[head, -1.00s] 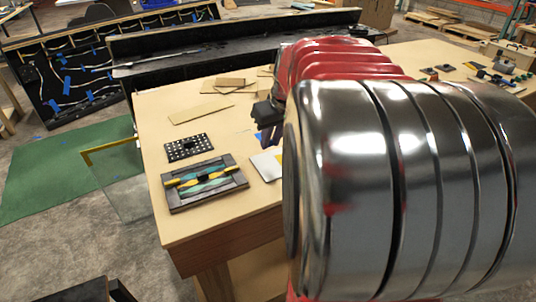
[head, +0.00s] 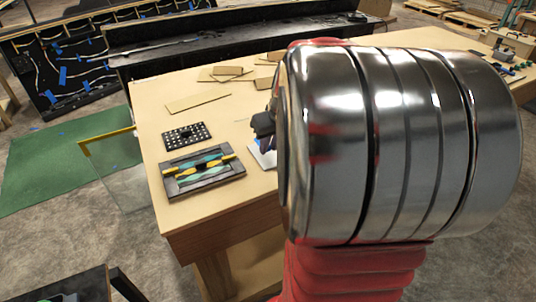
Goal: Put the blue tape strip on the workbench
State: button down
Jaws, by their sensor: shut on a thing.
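My gripper (head: 262,130) is over the workbench (head: 212,124), left of my large silver arm joint, which hides part of it. It is shut on a small blue piece, which appears to be the blue tape strip (head: 265,145). Only a little of the strip shows below the dark fingers, above or against a pale flat sheet. I cannot tell whether the strip touches anything beneath it.
A dark framed panel with wavy coloured strips (head: 203,174) and a black perforated plate (head: 184,137) lie left of my gripper. Thin tan boards (head: 198,102) lie farther back. A glass pane (head: 116,165) stands beside the bench. My arm covers the bench's right part.

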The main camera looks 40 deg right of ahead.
aim_at(267, 161)
jog(key=shift+f, duration=0.1)
jog(key=shift+f, duration=1.8)
jog(key=c, duration=1.6)
grip_release()
jog(key=v, duration=1.2)
